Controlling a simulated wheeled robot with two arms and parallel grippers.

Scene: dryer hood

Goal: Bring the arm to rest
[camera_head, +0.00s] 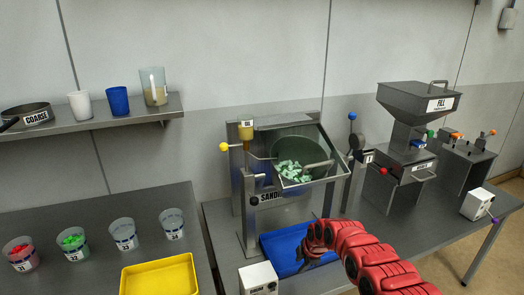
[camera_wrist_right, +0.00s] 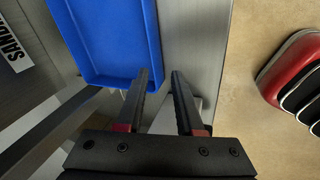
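My right arm, red, reaches in from the lower right in the head view, and its gripper (camera_head: 318,258) is over the right part of the blue tray (camera_head: 272,250). My left arm and gripper are not in view.
A drum (camera_head: 288,165) with pale green pieces stands behind the tray. A hopper machine (camera_head: 412,110) is to the right. A white box (camera_head: 258,278) stands at the front edge. Left, a yellow tray (camera_head: 160,276) and labelled cups (camera_head: 123,235) sit on another table, below a shelf (camera_head: 90,120).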

